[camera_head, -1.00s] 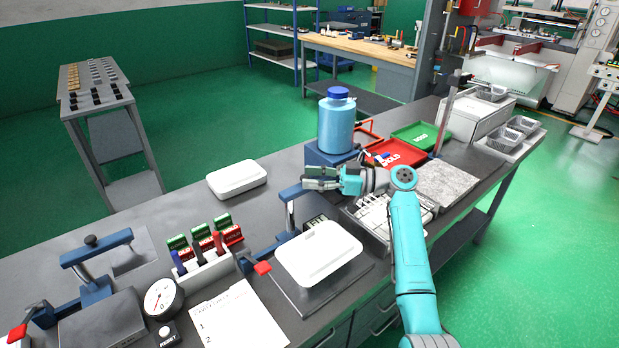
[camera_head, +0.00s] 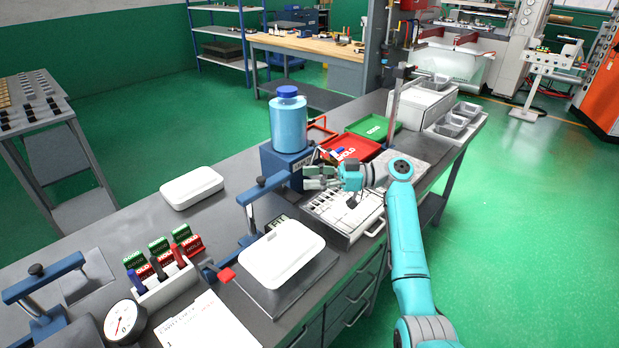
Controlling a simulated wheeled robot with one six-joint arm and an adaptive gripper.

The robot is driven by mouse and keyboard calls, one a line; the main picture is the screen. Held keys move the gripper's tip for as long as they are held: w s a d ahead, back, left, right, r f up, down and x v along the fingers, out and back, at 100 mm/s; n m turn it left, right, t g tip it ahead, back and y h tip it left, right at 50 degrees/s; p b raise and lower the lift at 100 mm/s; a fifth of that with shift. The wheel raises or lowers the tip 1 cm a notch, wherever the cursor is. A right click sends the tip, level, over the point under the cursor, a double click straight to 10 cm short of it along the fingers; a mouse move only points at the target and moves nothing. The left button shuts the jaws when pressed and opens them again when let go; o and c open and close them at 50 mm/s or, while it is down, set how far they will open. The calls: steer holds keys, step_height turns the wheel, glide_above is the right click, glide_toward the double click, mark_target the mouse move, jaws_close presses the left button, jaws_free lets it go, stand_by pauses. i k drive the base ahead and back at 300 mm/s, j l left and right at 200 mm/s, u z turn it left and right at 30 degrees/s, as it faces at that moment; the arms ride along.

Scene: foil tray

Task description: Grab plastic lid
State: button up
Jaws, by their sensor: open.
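Two white, rounded, lid-like pieces are in view, and I cannot tell for sure which is the plastic lid. One white piece (camera_head: 191,187) lies on the dark bench at left of centre.
A clamp (camera_head: 262,190) with a blue arm stands between the two white pieces. A blue bottle (camera_head: 288,122), red tray (camera_head: 352,147) and green tray (camera_head: 373,127) stand behind my gripper. Foil trays (camera_head: 453,124) are at the far right. Bench surface around the left white piece is clear.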

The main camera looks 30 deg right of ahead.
mark_target(277, 257)
steer(key=k+l, duration=0.1)
steer(key=l, duration=0.25)
steer(key=k+l, duration=0.1)
steer(key=l, duration=0.25)
steer(key=k+l, duration=0.15)
steer(key=l, duration=0.15)
steer(key=k+l, duration=0.1)
steer(key=l, duration=0.25)
